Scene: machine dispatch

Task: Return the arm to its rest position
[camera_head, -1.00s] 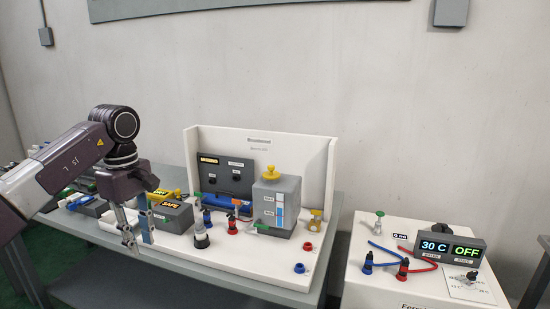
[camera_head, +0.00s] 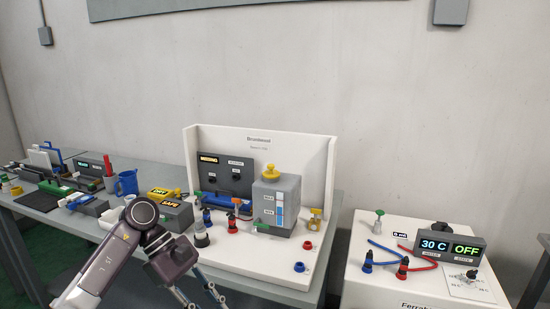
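My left arm comes in at the lower left, dark purple-grey with a round joint. My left gripper (camera_head: 203,299) hangs in front of the bench's front edge, at the bottom of the head view. Its two thin fingers are spread apart with nothing visible between them, and their tips are close to the lower picture edge. My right arm and gripper are not in view.
The white Brunnhead station (camera_head: 325,170) holds a grey tank (camera_head: 289,190) with a yellow cap and several valves. A SAFE box (camera_head: 174,215) and blue mug (camera_head: 127,182) stand left. A white unit (camera_head: 370,290) with a 30 C / OFF display (camera_head: 450,246) stands right.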

